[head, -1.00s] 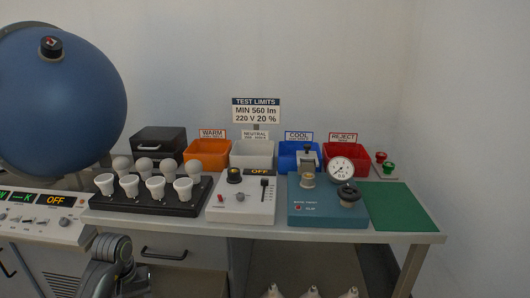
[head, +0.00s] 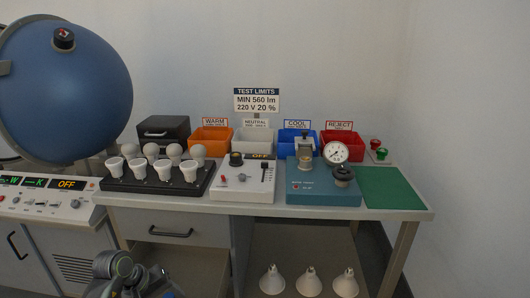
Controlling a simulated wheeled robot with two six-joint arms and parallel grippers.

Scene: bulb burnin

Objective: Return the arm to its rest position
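A grey jointed piece of one of my arms (head: 120,272) shows at the bottom left, in front of the bench and below its top. It looks like an arm link, and no fingertips show on it. Neither gripper can be made out in the head view. I see nothing held.
The bench carries a black rack (head: 155,184) of several bulbs, a white control box (head: 243,190), a blue tester (head: 320,190) and a green mat (head: 390,188). Orange (head: 211,140), white, blue and red bins (head: 343,144) stand behind. A big blue sphere (head: 65,95) stands left. Reflector lamps (head: 308,281) sit below.

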